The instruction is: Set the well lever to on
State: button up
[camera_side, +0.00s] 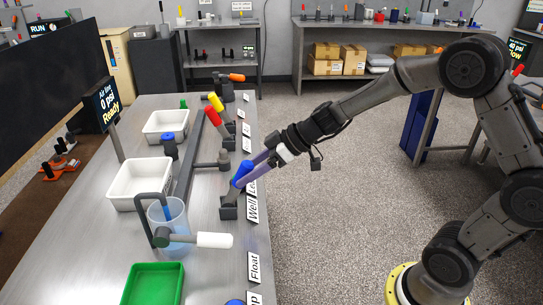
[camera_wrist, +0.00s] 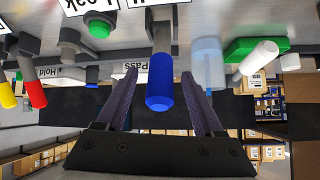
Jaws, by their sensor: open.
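In the side view the lever leans up and to the right, toward my arm. My gripper (camera_side: 246,175) has its purple fingers on either side of the blue grip. In the wrist view the blue grip (camera_wrist: 160,92) stands between the two open fingers of my gripper (camera_wrist: 159,76), with gaps showing on both sides. The lever's on and off marks cannot be made out.
Red (camera_side: 212,117) and yellow (camera_side: 215,101) levers stand farther along the bench edge. A white-handled lever (camera_side: 213,240) and clear cup (camera_side: 172,221) are nearer. A display (camera_side: 103,107) reads "0 psi Ready".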

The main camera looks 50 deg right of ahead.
jog(key=v, duration=0.8)
jog(key=shift+s+r, duration=0.2)
jog(key=shift+s, duration=0.05)
jog(key=shift+d, duration=0.1)
jog(key=s+a+r+n+g, duration=0.1)
jog(key=s+a+r+n, duration=0.1)
jog(key=s+a+r, duration=0.3)
jog(key=s+a+r+n, duration=0.1)
jog(key=s+a+r, duration=0.1)
jog(key=s, duration=0.5)
jog(key=s+d+f+m+g+h, duration=0.1)
jog(key=s+d+f+m+h, duration=0.4)
jog(key=s+d+m, duration=0.3)
jog(key=s+m+h, duration=0.1)
jog(key=s, duration=0.2)
